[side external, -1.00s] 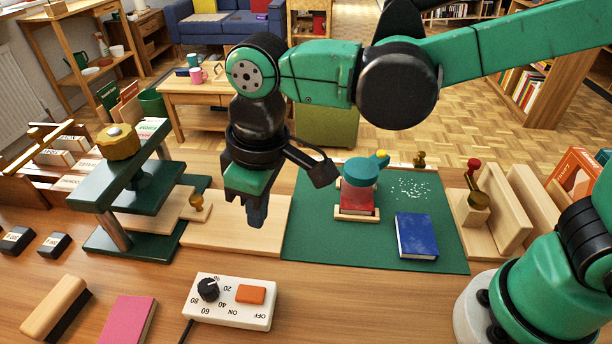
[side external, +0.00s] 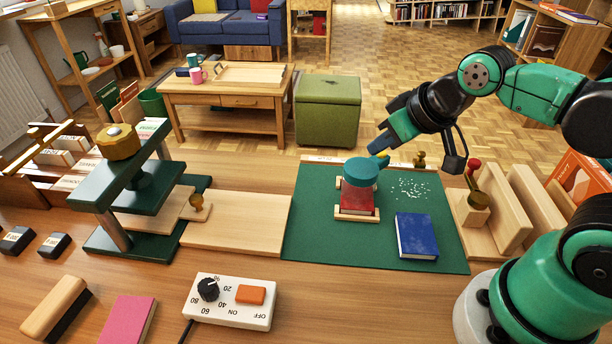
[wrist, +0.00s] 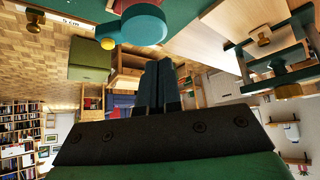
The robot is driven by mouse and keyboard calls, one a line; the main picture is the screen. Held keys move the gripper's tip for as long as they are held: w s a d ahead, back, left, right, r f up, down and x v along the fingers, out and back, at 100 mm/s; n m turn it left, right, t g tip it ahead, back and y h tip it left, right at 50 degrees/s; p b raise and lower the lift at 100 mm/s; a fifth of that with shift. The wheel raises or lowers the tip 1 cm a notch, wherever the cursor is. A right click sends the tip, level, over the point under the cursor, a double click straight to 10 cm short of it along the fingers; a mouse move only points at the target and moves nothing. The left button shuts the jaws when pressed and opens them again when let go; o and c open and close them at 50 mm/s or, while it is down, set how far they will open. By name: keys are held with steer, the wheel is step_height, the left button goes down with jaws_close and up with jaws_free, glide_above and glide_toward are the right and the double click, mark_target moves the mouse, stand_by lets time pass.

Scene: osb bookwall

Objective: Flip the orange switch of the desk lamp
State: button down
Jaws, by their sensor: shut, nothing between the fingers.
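The orange switch (side external: 250,294) is a rocker on a white control box (side external: 222,300) at the front of the table, with ON and OFF marks and a black dial. A dark cord leaves the box at its lower left. I cannot make out a lamp joined to it. My gripper (side external: 379,150) is at the back right, far from the switch, angled down and left. Its fingers are close to a teal round-topped piece (side external: 361,171); I cannot tell if they touch. In the wrist view, my gripper (wrist: 160,68) is shut and empty, and the switch is out of view.
The teal piece stands over a red book (side external: 357,202) on a green mat (side external: 310,225). A blue book (side external: 416,236) lies to the right. A green press (side external: 125,205) stands left. A pink book (side external: 127,318) and a wooden-backed brush (side external: 54,306) lie left of the box.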

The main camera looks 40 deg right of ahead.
steer(key=w+a+r+m+g+y, duration=0.1)
steer(key=a+r+m+g, duration=0.1)
steer(key=a, duration=0.4)
steer(key=w+a+r+m+g, duration=0.1)
steer(key=a+m+g, duration=0.1)
steer(key=a, duration=0.3)
steer(key=m+g+h, duration=0.1)
steer(key=m+g, duration=0.2)
steer(key=m, duration=0.2)
glide_above(258, 295)
steer(key=shift+a+r, duration=0.1)
steer(key=shift+r, duration=0.25)
steer(key=shift+w, duration=0.1)
step_height(258, 295, down, 14)
steer(key=shift+f, duration=0.1)
